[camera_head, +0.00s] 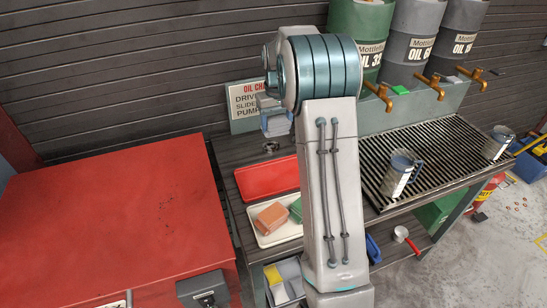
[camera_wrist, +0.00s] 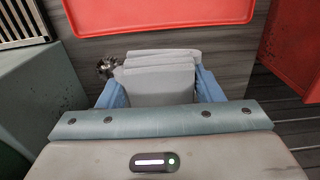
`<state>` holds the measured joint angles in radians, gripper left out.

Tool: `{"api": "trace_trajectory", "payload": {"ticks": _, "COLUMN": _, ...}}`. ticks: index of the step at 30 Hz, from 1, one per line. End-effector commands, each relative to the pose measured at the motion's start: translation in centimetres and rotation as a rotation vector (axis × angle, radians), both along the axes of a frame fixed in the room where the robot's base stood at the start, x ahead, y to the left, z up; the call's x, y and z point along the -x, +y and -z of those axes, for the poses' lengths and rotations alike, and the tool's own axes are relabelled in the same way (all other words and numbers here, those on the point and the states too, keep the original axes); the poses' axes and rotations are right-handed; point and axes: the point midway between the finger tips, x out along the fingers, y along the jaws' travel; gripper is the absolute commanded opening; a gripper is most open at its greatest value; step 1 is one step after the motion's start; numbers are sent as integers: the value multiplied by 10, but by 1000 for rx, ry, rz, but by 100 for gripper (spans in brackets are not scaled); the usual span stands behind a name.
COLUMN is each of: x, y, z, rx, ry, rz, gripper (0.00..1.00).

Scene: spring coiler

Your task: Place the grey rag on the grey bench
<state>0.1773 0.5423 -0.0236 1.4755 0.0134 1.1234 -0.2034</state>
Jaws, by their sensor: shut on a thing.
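The grey rag (camera_wrist: 158,75) is a folded, layered cloth held between the blue fingers of my gripper (camera_wrist: 158,92) in the wrist view. In the head view my gripper (camera_head: 275,124) hangs at the back of the bench, in front of the oil sign, partly covered by my arm; the rag is hard to make out there. The grey bench (camera_head: 242,153) has a dark grey plank top, which also shows beyond the rag in the wrist view (camera_wrist: 220,52). The rag appears above the bench top; I cannot tell whether it touches it.
A red tray (camera_head: 266,178) and a cream tray (camera_head: 280,235) with brown and green blocks lie on the bench. A small dark metal part (camera_wrist: 107,67) is beside the rag. A red cabinet (camera_head: 110,220) stands left; a drip grate (camera_head: 445,150) with mugs is right, below oil drums.

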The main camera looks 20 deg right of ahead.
Motion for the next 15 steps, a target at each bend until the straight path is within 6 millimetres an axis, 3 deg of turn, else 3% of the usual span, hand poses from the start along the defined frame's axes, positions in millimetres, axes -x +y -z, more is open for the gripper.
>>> {"api": "trace_trajectory", "payload": {"ticks": 5, "x": -7, "y": 17, "z": 11, "rx": -1, "ry": 4, "rz": -3, "gripper": 38}}
{"api": "trace_trajectory", "payload": {"ticks": 15, "x": -40, "y": 85, "z": 56, "rx": 0, "ry": 2, "rz": -4, "gripper": 38}}
